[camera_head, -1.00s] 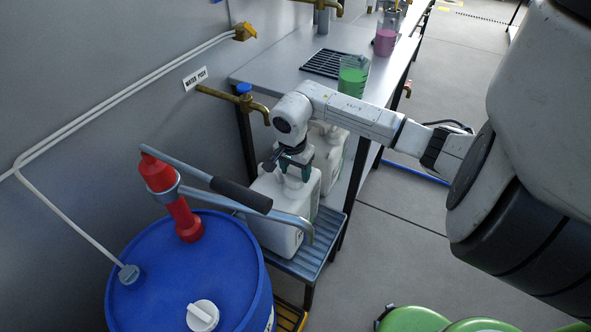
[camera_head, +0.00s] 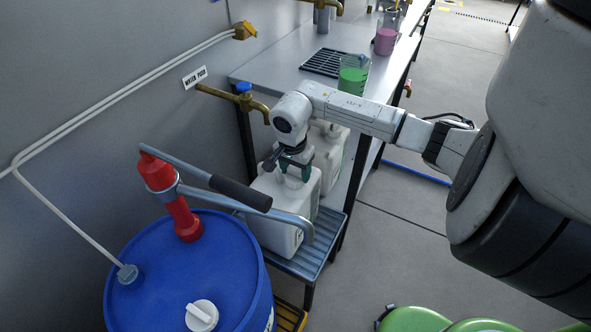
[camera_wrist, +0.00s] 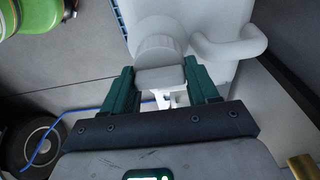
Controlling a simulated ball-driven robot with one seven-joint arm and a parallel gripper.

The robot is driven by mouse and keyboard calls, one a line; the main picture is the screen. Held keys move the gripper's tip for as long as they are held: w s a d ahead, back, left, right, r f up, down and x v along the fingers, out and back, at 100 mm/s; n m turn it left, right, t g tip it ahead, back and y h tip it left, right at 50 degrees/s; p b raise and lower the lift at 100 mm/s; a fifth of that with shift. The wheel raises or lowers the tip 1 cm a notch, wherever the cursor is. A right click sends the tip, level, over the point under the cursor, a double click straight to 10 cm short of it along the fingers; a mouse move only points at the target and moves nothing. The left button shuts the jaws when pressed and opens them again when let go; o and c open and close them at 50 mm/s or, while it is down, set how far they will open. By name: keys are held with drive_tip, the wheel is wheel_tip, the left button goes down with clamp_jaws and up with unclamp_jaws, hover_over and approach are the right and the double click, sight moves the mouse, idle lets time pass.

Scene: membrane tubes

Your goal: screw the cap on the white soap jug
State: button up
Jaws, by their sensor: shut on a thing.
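The white soap jug (camera_head: 281,207) stands upright on a small grey slatted stand, in front of the bench. My gripper (camera_head: 294,172) points down over the top of the jug. In the wrist view my gripper (camera_wrist: 168,85) has its two green fingers on either side of a white cap (camera_wrist: 160,72), shut on its raised grip. The cap is at the jug's neck. How far it is threaded cannot be told. The jug's handle (camera_wrist: 232,42) shows beside the cap.
A second white jug (camera_head: 328,146) stands behind the first. A blue drum (camera_head: 190,262) with a red hand pump (camera_head: 172,195) is at front left; the pump's spout reaches close before the jug. A brass tap (camera_head: 232,97) sticks out from the wall. Green containers (camera_head: 415,318) are at the bottom right.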

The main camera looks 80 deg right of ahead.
idle(0.4)
drive_tip(key=o, duration=1.2)
drive_tip(key=shift+r+p, duration=1.8)
drive_tip(key=shift+r, duration=1.65)
